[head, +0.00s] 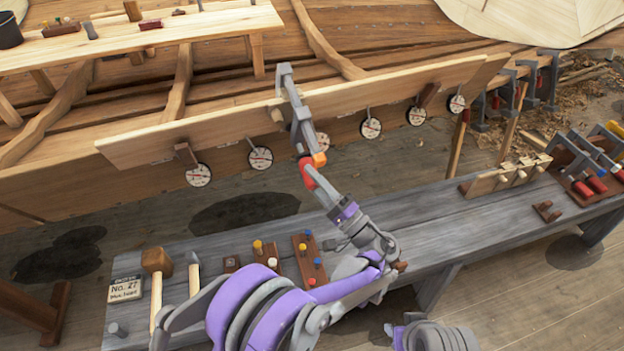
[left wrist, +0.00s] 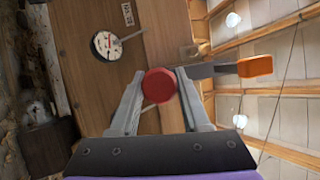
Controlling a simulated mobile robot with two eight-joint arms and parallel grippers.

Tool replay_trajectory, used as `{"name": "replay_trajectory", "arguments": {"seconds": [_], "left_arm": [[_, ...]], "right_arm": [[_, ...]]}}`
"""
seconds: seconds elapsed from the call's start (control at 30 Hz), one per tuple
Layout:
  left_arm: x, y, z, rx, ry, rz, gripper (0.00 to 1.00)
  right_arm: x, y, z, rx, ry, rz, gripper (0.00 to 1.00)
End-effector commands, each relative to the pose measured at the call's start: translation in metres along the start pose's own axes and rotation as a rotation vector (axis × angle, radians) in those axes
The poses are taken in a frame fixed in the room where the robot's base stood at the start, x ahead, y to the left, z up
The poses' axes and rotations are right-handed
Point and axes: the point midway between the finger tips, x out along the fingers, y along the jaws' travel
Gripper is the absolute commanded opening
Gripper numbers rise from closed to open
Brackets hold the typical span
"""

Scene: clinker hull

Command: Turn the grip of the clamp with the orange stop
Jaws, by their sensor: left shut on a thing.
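The grey clamp (head: 299,118) hangs over the top edge of the long plank (head: 220,115) on the hull's side. Its orange stop (head: 319,159) sits low on the clamp, just above its red grip (head: 307,176). My left gripper (head: 319,188) reaches up from below and is shut on the red grip. In the left wrist view the round red end of the grip (left wrist: 160,85) lies between my two fingers (left wrist: 160,98). The orange stop (left wrist: 255,66) shows to its right there. My right gripper's fingers are out of view.
Several round dials (head: 371,128) hang along the plank's lower edge, one partly behind the clamp. A grey bench (head: 420,215) below bears a mallet (head: 157,262), peg boards (head: 309,255) and a rack of red-gripped clamps (head: 590,175). A wooden table (head: 215,25) stands behind.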

Motion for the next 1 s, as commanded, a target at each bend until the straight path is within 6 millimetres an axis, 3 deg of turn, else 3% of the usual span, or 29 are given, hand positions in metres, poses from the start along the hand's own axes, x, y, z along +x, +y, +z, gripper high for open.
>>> {"name": "replay_trajectory", "arguments": {"seconds": [0.73,0.77,0.9,1.0], "left_arm": [[-0.0006,0.0005,0.0001,0.087,0.001,-0.036,0.00],[-0.0006,0.0005,0.0001,0.087,0.001,-0.036,0.48],[-0.0004,0.0004,0.0001,0.087,0.001,-0.036,0.73],[-0.0003,0.0002,0.0000,0.086,0.001,-0.037,0.77]], "right_arm": [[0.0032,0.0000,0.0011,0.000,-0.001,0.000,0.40],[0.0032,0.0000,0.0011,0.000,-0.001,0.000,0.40],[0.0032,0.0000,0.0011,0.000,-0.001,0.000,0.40],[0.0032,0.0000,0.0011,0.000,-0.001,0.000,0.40]]}}
